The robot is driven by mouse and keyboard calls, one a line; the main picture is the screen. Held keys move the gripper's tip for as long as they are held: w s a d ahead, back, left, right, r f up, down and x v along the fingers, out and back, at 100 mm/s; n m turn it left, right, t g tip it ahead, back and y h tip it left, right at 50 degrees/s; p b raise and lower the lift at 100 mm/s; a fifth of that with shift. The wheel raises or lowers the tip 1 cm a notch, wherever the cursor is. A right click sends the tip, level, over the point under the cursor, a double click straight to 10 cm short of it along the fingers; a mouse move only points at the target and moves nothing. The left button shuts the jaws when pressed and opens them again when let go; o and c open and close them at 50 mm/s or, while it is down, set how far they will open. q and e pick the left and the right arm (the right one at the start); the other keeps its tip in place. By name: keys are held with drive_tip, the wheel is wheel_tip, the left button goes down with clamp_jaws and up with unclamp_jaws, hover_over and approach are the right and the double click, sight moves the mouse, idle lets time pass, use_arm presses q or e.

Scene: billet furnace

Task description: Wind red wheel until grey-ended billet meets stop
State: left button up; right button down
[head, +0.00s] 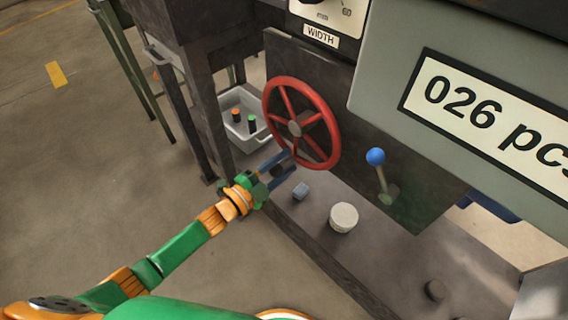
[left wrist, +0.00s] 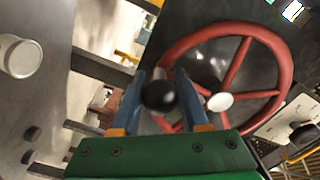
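The red wheel (head: 333,128) has several spokes and a grey hub, and stands upright on a dark panel. It also shows in the left wrist view (left wrist: 282,62). My left gripper (head: 283,167) is at the wheel's lower rim. In the left wrist view its blue fingers lie on both sides of a black round knob (left wrist: 159,96) in front of the wheel and appear closed on it. My right gripper is not in view. I cannot make out a grey-ended billet or a stop in either view.
A blue-balled lever (head: 376,158) is to the right. A WIDTH dial (head: 327,15) and a "026 pcs" sign (head: 485,105) are above.

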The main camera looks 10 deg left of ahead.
use_arm(q)
drive_tip(key=o, duration=0.4)
drive_tip(key=shift+w+a, duration=0.1)
drive_tip(key=shift+c, duration=0.2)
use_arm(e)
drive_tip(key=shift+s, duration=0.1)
use_arm(q)
drive_tip(key=p+v, duration=0.1)
drive_tip(key=v, duration=0.6)
drive_tip(key=shift+p, duration=0.3)
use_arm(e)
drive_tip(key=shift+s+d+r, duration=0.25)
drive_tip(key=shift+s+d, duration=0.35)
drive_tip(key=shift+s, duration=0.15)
use_arm(q)
drive_tip(key=shift+o, duration=0.2)
